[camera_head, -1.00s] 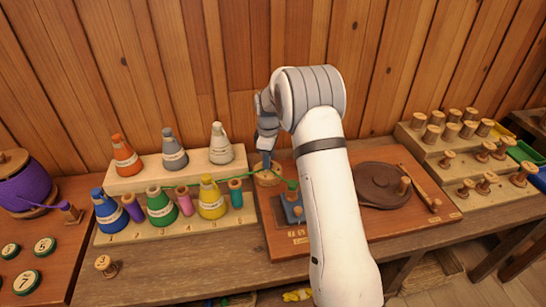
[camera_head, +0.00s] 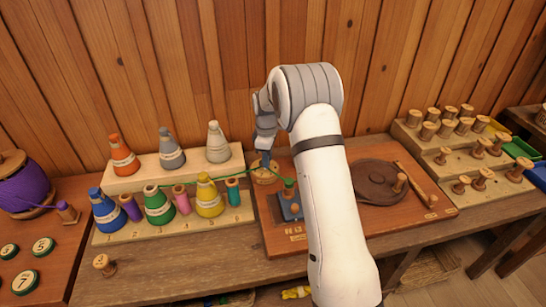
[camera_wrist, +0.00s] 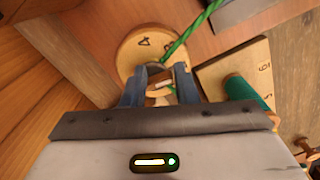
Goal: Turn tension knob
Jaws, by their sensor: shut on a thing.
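The tension knob is on a round, pale wooden dial (camera_head: 264,177) at the back left corner of the red-brown board. In the wrist view the dial (camera_wrist: 132,50) shows a dark digit 4 on its face. My gripper (camera_head: 265,160) points down over the dial in the head view. In the wrist view my gripper (camera_wrist: 158,78) has its two blue-grey fingers shut on a small wooden piece, seemingly the knob, at the dial's near edge. The fingers hide most of that piece. A green thread (camera_wrist: 190,35) crosses the dial beside the fingers.
A stepped rack (camera_head: 235,219) with coloured cones and small spools stands left of the dial. A dark round turntable (camera_head: 372,187) lies right of my arm. Wooden spools stand on a stepped block (camera_head: 490,170) at the right. The plank wall is close behind.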

